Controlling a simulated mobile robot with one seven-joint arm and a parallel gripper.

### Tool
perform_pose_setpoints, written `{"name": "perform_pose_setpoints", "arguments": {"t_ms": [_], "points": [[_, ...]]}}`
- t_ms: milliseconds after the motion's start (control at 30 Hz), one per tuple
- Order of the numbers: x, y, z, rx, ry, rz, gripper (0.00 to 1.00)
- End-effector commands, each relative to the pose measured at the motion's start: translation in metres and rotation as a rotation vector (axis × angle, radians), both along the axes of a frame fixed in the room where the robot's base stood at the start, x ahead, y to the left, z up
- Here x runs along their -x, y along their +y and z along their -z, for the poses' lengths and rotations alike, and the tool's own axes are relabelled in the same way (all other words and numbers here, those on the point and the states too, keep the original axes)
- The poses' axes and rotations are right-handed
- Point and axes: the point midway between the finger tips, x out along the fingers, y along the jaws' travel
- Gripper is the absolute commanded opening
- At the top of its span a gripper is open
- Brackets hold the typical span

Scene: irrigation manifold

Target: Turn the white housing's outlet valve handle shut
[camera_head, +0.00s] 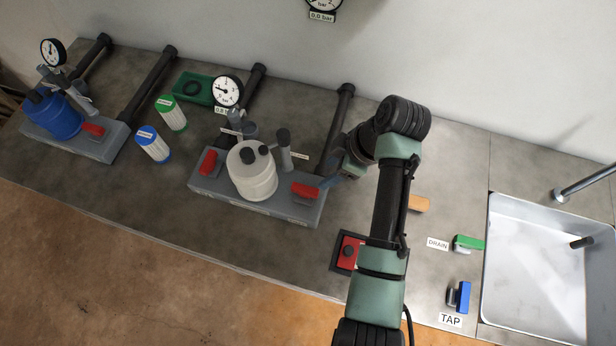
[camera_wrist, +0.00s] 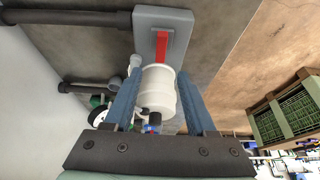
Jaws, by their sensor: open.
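The white housing (camera_head: 254,180) stands upright on a grey base block with a red valve handle at each end. The right handle (camera_head: 305,191) lies along the block; the left handle (camera_head: 208,161) lies more crosswise. I cannot read which is the outlet. My gripper (camera_head: 330,182) is just right of the right handle, partly hidden by my arm. In the wrist view my gripper (camera_wrist: 158,76) is open, its blue fingers apart and empty. The white housing (camera_wrist: 161,92) shows between them, with a red handle (camera_wrist: 162,48) ahead of the fingertips. No contact is visible.
A blue housing (camera_head: 52,116) with its own red handle stands at the left. Green and blue-banded cartridges (camera_head: 171,113) stand between the units. A gauge (camera_head: 227,91) and dark pipes (camera_head: 335,120) are behind the white housing. A sink (camera_head: 540,270) is at the right.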

Motion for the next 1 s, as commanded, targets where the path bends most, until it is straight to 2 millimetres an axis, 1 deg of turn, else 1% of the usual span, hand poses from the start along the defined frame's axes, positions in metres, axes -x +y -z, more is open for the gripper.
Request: {"name": "perform_pose_setpoints", "arguments": {"t_ms": [167,400,600,800,1000], "points": [[0.000,0.010,0.024,-0.001,0.007,-0.005,0.56],[-0.007,0.028,0.070,0.001,0.005,-0.002,0.56],[-0.012,0.040,0.099,0.002,0.002,-0.003,0.56],[-0.014,0.045,0.113,0.002,-0.001,-0.001,0.56],[-0.015,0.046,0.116,0.002,-0.002,0.000,0.56]]}}
